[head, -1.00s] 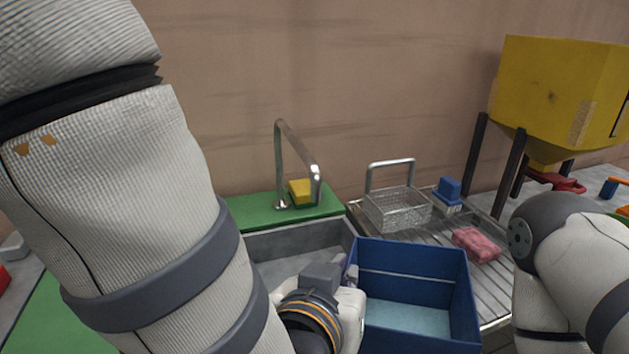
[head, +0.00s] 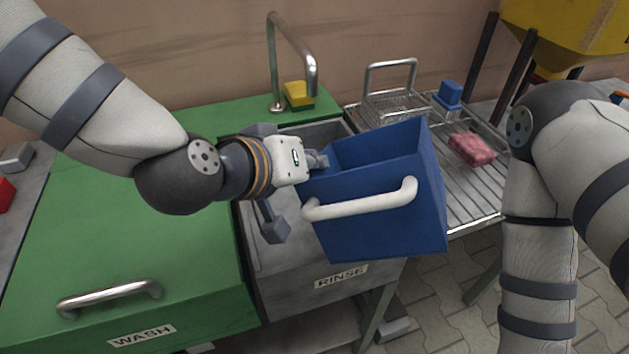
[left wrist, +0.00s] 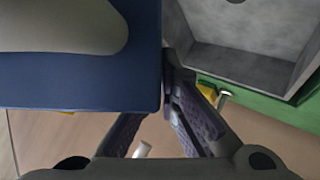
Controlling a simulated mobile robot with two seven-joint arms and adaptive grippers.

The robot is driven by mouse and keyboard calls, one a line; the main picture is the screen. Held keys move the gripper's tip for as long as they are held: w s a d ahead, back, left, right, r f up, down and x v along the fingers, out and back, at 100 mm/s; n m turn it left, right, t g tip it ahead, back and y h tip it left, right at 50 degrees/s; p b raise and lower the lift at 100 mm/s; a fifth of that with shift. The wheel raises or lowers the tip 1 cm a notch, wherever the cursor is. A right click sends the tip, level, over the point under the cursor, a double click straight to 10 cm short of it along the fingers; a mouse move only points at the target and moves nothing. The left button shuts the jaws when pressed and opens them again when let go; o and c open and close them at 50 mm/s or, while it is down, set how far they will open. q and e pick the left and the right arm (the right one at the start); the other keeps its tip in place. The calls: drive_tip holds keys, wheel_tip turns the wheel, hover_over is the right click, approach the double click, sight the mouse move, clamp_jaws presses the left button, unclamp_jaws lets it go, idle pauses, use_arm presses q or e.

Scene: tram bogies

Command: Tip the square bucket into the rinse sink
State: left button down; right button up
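The blue square bucket (head: 375,220), with a white bar handle (head: 362,200) on its front, is held up tilted over the right part of the grey rinse sink (head: 315,278). Its opening faces up and somewhat left; its inner floor and any contents are hidden. My left gripper (head: 318,160) is shut on the bucket's upper left edge. In the left wrist view the fingers (left wrist: 172,78) meet at the edge of the bucket (left wrist: 80,78), with the sink basin (left wrist: 235,45) beside it. My right gripper is out of view; only its arm shows at the right.
The green wash unit (head: 130,235) adjoins the sink on the left. A tap (head: 290,55) and a yellow sponge (head: 299,94) stand behind. A draining rack (head: 480,205) with a wire basket (head: 395,105), pink sponge (head: 471,149) and blue block (head: 450,94) lies right.

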use_arm(q)
drive_tip(key=shift+w+a+f+n+g+h, duration=0.25)
drive_tip(key=shift+w+f+n+g+h, duration=0.05)
drive_tip(key=shift+w+f, duration=0.1)
drive_tip(key=shift+f, duration=0.1)
drive_tip(key=shift+a, duration=0.1)
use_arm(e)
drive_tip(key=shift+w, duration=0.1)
use_arm(q)
drive_tip(key=shift+w+f+n+g, duration=0.1)
drive_tip(key=shift+f+n+g, duration=0.1)
drive_tip(key=shift+n+g, duration=0.1)
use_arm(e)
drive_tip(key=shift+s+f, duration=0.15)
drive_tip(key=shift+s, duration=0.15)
use_arm(q)
drive_tip(key=shift+f+h+b, duration=0.15)
drive_tip(key=shift+h+b, duration=0.15)
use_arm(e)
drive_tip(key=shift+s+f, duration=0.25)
